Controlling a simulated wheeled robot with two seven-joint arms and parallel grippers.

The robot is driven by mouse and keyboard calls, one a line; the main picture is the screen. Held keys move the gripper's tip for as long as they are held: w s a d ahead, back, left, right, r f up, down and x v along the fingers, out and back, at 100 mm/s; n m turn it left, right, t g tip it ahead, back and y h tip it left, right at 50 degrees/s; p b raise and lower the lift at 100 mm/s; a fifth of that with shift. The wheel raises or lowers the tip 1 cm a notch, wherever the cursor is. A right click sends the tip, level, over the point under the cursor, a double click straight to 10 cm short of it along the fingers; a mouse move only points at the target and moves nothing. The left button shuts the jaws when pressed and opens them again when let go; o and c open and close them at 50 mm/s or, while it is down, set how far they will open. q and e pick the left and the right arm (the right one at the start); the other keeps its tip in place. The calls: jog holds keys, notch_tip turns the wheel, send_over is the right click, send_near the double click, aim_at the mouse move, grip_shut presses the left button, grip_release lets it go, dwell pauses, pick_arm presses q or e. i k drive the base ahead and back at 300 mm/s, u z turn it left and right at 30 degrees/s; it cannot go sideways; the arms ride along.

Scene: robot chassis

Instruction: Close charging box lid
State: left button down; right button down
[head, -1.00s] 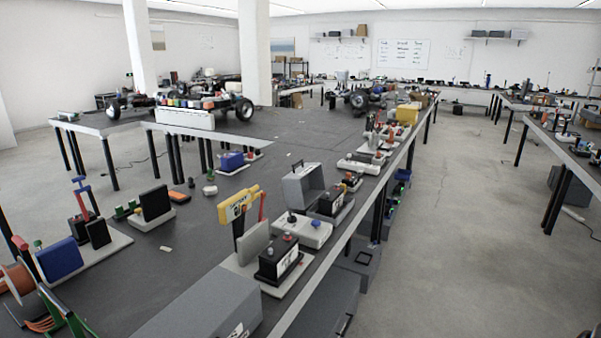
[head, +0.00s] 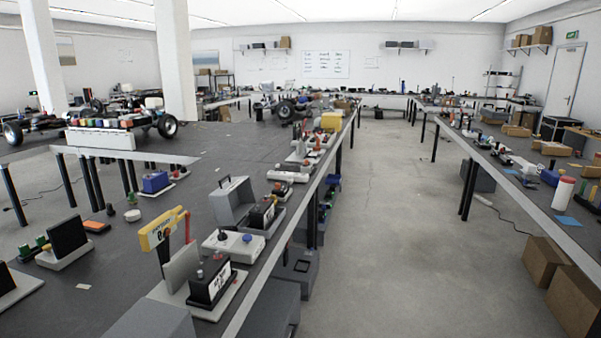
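A grey box-like case (head: 233,202) with a handle on top stands on the dark table; its raised grey panel looks like an open lid, but I cannot tell for sure that it is the charging box. A larger plain grey box (head: 150,322) is cut off by the bottom edge of the head view, and its lid state cannot be told. Neither of my grippers is in view.
The long dark table (head: 125,215) holds a yellow device (head: 163,229), a black battery-like block (head: 211,286) and a white unit (head: 234,245). The aisle floor (head: 385,230) is clear. Cardboard boxes (head: 545,265) stand under the right table (head: 520,185).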

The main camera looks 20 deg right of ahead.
aim_at(234, 199)
jog(key=z, duration=1.35)
jog(key=i, duration=3.4)
jog(key=u, duration=3.55)
